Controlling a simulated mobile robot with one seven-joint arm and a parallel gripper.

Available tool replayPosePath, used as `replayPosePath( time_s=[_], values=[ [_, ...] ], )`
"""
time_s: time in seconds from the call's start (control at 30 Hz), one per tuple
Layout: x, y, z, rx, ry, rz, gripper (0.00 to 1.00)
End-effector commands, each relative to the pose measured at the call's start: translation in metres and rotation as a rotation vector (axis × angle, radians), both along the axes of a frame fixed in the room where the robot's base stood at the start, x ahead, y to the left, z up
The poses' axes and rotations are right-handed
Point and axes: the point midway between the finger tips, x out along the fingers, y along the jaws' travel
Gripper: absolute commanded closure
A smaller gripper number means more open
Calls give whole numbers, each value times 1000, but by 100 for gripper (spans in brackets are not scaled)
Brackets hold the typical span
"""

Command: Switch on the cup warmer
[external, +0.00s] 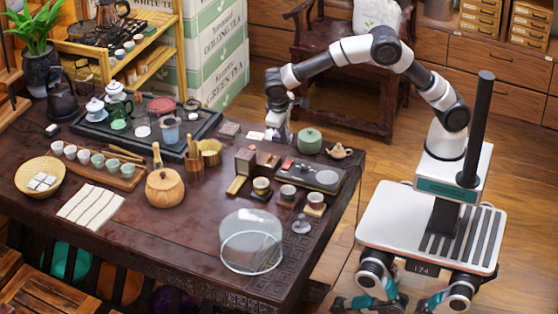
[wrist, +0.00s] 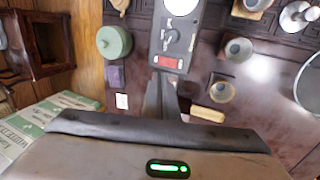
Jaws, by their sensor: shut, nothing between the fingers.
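The cup warmer (external: 316,175) is a flat dark-grey slab with a round pale plate at one end, near the right edge of the dark table. In the wrist view the cup warmer (wrist: 172,40) lies straight beyond my fingers, with a small knob and a red patch at its near end. I cannot tell whether it is on. My gripper (external: 284,138) points down over the table, to the upper left of the cup warmer. In the wrist view my gripper (wrist: 161,82) is shut and empty, its tips just short of the red end. Contact is not clear.
A green lidded jar (external: 309,141) stands behind the cup warmer, and a small teapot (external: 339,150) is to its right. Small cups (external: 288,192) on coasters stand in front. A wooden box (external: 245,160) is to the left. A clear glass cover (external: 251,242) occupies the front.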

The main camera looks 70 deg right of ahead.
Motion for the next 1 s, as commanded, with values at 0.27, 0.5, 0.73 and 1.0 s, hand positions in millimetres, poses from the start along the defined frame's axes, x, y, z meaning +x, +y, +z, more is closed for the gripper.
replayPosePath(
  time_s=[0.27,0.5,0.73,1.0],
  values=[
    [-1,-19,-60,-2,3,-1,100],
    [0,-31,-96,-1,1,0,100],
    [0,-35,-107,0,0,0,100],
    [0,-35,-107,0,-1,0,100]
  ],
)
